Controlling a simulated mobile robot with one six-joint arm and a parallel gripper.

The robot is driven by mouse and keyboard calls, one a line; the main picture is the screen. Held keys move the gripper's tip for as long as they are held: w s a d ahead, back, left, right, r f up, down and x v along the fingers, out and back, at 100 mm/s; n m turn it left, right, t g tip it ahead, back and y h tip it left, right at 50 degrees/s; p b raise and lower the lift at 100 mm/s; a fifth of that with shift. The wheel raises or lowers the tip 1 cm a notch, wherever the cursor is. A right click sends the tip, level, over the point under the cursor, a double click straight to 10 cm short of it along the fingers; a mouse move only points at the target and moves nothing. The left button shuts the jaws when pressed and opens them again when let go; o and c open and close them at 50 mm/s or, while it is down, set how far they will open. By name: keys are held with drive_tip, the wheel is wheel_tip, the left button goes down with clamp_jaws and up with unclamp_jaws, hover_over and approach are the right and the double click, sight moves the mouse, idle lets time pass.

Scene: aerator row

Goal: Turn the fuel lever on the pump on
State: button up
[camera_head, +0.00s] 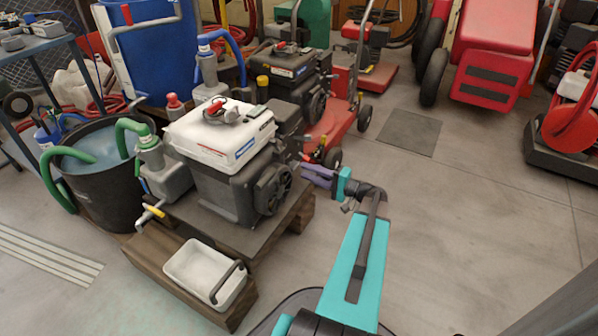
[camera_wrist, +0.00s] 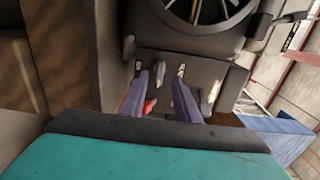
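The pump (camera_head: 228,185) has a white top and a dark engine body, and sits on a wooden pallet. My gripper (camera_head: 306,170) is at the right side of its engine. In the wrist view my gripper (camera_wrist: 159,78) points at a dark engine panel (camera_wrist: 205,72). Its two purple fingers are apart. A small red lever (camera_wrist: 150,106), which looks like the fuel lever, shows between them, close to the left finger. Contact cannot be told. Part of the lever is hidden by the fingers. Pale levers or slots (camera_wrist: 181,70) show on the panel.
A round recoil cover (camera_wrist: 200,12) is above the panel. A second dark engine (camera_head: 290,75) and a red cart (camera_head: 330,125) stand behind the pump. A white tray (camera_head: 195,262) lies on the pallet front. The floor (camera_head: 470,230) to the right is clear.

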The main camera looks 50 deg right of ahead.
sight(296, 167)
drive_tip(key=shift+b+x, duration=0.65)
drive_tip(key=shift+x, duration=1.6)
clamp_jaws()
